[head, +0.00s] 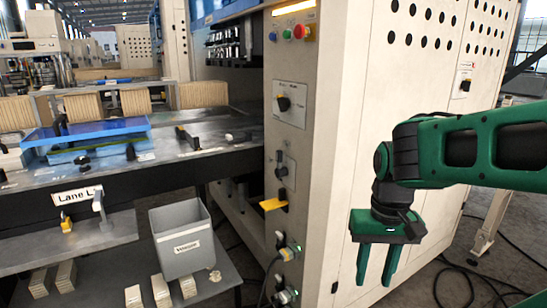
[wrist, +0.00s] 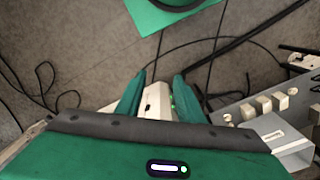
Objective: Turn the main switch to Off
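A black rotary knob (head: 283,104) sits on a pale plate on the machine's narrow front face. Another dark rotary switch (head: 465,85) with a small label plate is on the wide side panel at the upper right. The lettering is too small to tell which is the main switch or how either is set. My gripper (head: 377,265) hangs fingers-down in front of the side panel, right of and below the front knob. Its fingers are apart and it touches neither switch. In the wrist view, a pale object (wrist: 157,100) shows between the fingertips; I cannot tell its distance.
Coloured buttons (head: 297,32) top the front face. A yellow handle (head: 273,204) sticks out below the knob, with cable connectors (head: 288,253) lower down. A grey bin (head: 182,241) stands left on a low shelf. Cables (head: 475,280) lie on the floor at right.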

